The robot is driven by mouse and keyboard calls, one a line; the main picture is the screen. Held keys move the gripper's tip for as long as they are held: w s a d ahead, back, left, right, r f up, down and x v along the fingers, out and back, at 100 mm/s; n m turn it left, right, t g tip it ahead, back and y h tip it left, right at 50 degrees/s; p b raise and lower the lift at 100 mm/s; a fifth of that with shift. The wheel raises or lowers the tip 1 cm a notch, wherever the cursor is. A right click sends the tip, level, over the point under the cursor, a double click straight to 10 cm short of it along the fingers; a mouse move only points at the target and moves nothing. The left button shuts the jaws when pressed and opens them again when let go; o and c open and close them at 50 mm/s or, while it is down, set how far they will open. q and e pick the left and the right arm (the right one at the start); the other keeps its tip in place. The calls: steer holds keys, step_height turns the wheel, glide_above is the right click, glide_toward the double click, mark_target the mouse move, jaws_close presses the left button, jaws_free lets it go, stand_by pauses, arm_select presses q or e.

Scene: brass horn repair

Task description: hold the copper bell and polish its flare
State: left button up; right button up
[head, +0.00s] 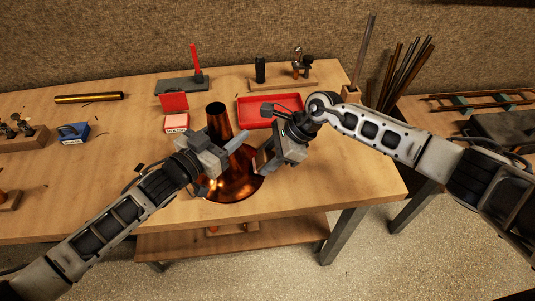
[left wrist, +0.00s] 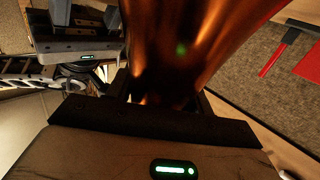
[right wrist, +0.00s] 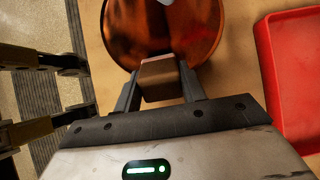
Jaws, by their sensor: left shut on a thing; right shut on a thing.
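The copper bell (head: 236,186) stands at the front middle of the bench, its wide flare down and its narrow neck up. My left gripper (head: 222,150) is shut on the bell's narrower body; the copper fills the left wrist view (left wrist: 200,40) above the jaws. My right gripper (head: 264,158) is at the right side of the flare. It is shut on a small brown block (right wrist: 160,78), which overlaps the flare's rim (right wrist: 190,25) in the right wrist view. I cannot tell whether the block touches the copper. The jaws hide part of the bell.
A red tray (head: 240,112) lies just behind my right gripper. A small red-and-white box (head: 177,124) and a grey base with a red upright (head: 182,85) stand behind the bell. Bench space right of the bell is clear.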

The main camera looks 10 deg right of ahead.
steer(key=shift+s, duration=0.2)
steer(key=shift+s, duration=0.35)
steer(key=shift+w, duration=0.15)
stand_by(0.4)
steer(key=shift+w, duration=0.3)
steer(key=shift+w, duration=0.15)
steer(key=shift+w, duration=0.25)
steer(key=shift+w, duration=0.25)
